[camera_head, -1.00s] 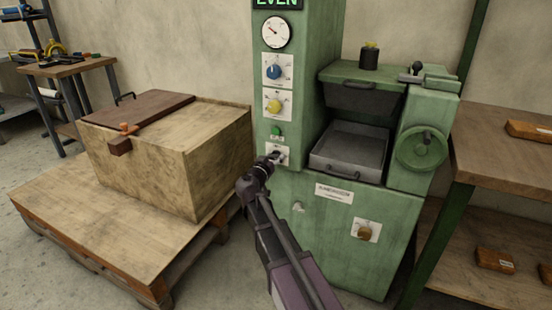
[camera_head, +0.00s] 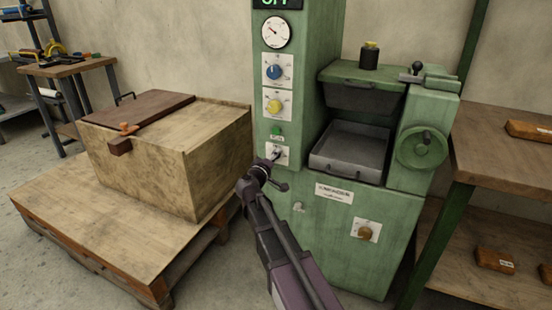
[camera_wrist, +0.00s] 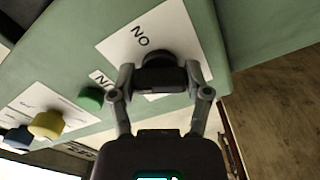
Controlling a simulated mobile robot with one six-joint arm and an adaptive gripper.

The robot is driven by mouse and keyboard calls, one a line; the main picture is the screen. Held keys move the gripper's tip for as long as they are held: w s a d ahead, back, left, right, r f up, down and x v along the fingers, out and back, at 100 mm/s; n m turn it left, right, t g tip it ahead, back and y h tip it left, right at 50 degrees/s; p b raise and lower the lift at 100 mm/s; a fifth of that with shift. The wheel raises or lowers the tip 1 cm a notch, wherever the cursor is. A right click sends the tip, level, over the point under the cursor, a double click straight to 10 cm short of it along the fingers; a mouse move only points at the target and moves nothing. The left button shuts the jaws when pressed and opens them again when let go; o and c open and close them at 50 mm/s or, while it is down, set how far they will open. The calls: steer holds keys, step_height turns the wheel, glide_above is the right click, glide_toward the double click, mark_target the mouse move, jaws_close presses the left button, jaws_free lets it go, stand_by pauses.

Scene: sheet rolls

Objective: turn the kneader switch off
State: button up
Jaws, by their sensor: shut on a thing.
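The green kneader machine (camera_head: 345,220) stands in the middle of the head view. Its dark switch (camera_wrist: 158,72) sits on a white plate (camera_wrist: 180,35) marked with letters in the wrist view. My gripper (camera_wrist: 160,80) is shut on the switch, with a finger on each side of it. In the head view my gripper (camera_head: 268,166) is at the lowest plate of the machine's column and hides part of the switch. The display (camera_head: 277,3) at the column's top, cut by the picture edge, appears to read OFF.
Above the switch are a green button (camera_head: 277,131), a yellow knob (camera_head: 274,106) and a blue knob (camera_head: 273,72). A wooden box (camera_head: 150,160) on a pallet (camera_head: 100,240) stands left. A shelf (camera_head: 510,160) with brown blocks stands right.

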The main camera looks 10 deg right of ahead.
steer(key=n, duration=0.4)
steer(key=shift+s+n, duration=0.2)
steer(key=shift+n, duration=0.2)
steer(key=o, duration=1.1)
steer(key=shift+o, duration=0.3)
steer(key=shift+w, duration=0.1)
steer(key=shift+a, duration=0.1)
steer(key=v, duration=1.2)
